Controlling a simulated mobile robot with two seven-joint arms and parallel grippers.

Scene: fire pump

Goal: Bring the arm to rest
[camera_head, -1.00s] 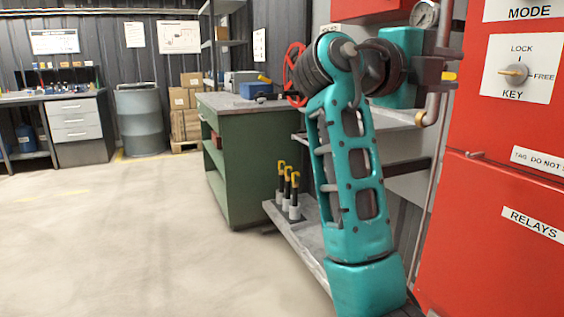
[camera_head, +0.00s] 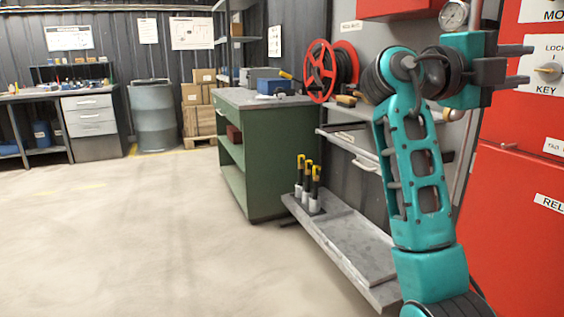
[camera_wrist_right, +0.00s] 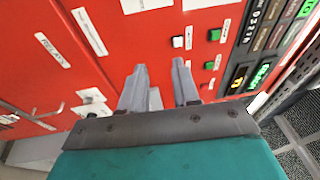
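My right arm rises from the bottom right of the head view, teal with dark joints. It bends at a raised elbow-like joint, and its gripper (camera_head: 524,66) points right toward the red cabinet (camera_head: 515,220). The two grey fingers are apart with nothing between them. In the right wrist view the gripper (camera_wrist_right: 160,82) is also open and empty, in front of the red panel with its labels, switches and green buttons. Whether the fingertips touch the panel cannot be told. My left gripper is not in view.
A low grey shelf (camera_head: 350,243) with several yellow-topped black tools lies beside my arm. A green workbench (camera_head: 262,160) and a red hose reel (camera_head: 320,71) stand behind. A pressure gauge (camera_head: 453,15) sits above the gripper. The floor (camera_head: 130,240) at left is clear.

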